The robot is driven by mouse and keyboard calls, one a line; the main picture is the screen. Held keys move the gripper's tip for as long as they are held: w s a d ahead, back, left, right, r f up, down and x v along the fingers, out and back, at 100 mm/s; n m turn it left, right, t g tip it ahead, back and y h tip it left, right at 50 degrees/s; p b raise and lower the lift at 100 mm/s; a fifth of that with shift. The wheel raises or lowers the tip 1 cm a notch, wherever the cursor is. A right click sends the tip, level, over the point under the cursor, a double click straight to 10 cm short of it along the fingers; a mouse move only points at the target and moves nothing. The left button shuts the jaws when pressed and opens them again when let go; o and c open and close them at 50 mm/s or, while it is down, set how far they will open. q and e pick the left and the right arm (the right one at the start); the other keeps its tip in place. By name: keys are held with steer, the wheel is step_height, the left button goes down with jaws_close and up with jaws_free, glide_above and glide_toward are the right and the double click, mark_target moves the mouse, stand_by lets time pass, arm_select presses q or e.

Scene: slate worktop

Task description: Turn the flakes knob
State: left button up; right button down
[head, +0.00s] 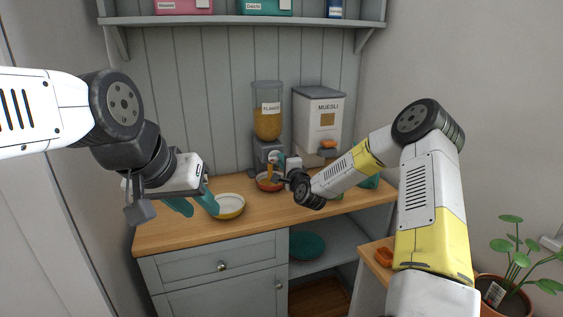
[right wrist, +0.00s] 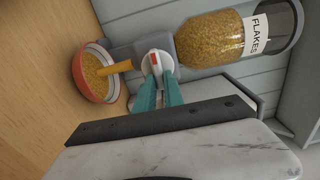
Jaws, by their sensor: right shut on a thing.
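The flakes dispenser (head: 267,118) stands at the back of the worktop, its clear hopper holding golden flakes; the hopper also shows in the right wrist view (right wrist: 215,38). Its round white knob (right wrist: 155,62) has a red mark. My right gripper (right wrist: 159,78) is shut on the knob, its teal fingers on either side. A yellow-orange column (right wrist: 117,67) spans from the dispenser to an orange-rimmed bowl (right wrist: 102,93) that holds flakes. That bowl (head: 265,186) is partly hidden in the head view. My left gripper (head: 194,204) is open and empty, beside a yellow bowl.
The yellow bowl (head: 230,207) sits on the wooden worktop (head: 165,232), left of the dispenser. A muesli container (head: 317,118) stands right of the dispenser. A shelf (head: 240,20) with boxes hangs above. A potted plant (head: 510,270) is at the lower right.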

steer(key=shift+f, duration=0.1)
steer(key=c, duration=1.4)
jaws_free()
steer(key=shift+c, duration=0.2)
steer(key=shift+s, duration=0.1)
steer(key=v, duration=0.7)
steer(key=shift+s+d, duration=0.15)
steer(key=shift+s, duration=0.15)
